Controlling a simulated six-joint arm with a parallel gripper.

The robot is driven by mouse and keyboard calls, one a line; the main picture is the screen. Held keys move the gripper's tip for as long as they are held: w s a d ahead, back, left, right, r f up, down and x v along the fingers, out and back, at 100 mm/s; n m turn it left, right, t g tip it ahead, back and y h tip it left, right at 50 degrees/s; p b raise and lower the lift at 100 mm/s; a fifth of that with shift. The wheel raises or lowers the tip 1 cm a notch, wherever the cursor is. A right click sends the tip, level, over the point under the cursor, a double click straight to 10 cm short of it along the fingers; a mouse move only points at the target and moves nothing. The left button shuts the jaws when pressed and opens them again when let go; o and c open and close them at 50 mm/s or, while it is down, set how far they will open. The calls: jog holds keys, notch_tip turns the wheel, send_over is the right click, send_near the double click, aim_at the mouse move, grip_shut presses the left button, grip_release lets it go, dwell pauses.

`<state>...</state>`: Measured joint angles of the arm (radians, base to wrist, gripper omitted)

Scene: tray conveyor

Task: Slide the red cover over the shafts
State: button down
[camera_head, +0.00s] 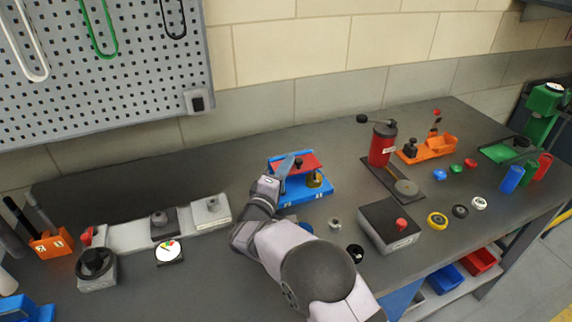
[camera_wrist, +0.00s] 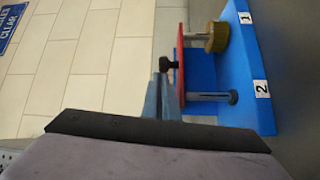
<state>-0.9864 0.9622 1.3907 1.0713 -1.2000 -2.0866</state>
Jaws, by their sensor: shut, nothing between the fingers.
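The red cover (camera_head: 306,161) lies over the blue base (camera_head: 318,191) at the back middle of the bench. In the wrist view the cover (camera_wrist: 180,62) is seen edge-on, with a dark knob (camera_wrist: 166,64) on its outer face. A shaft with a brass gear (camera_wrist: 216,37) and a second, bare shaft (camera_wrist: 207,97) stand between cover and blue base (camera_wrist: 238,75). The cover is apart from the base, at the outer shaft ends; whether the shafts pass through it cannot be told. My gripper (camera_wrist: 164,78) is shut and empty, its fingertips close beside the knob.
A grey rail fixture (camera_head: 140,235) lies to the left. Small round parts lie at the right. The tiled wall (camera_head: 340,95) is behind the bench.

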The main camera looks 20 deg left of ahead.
aim_at(277, 166)
jog(key=shift+w+a, duration=0.5)
jog(key=shift+a, duration=0.2)
jog(key=shift+w+a+r, duration=0.1)
jog(key=shift+a+r, duration=0.05)
jog(key=shift+a, duration=0.4)
jog(key=shift+a+r, duration=0.15)
jog(key=shift+a, duration=0.4)
jog(key=s+b, duration=0.1)
jog(key=s, duration=0.9)
jog(key=shift+f+b, duration=0.25)
jog(key=shift+b, duration=0.1)
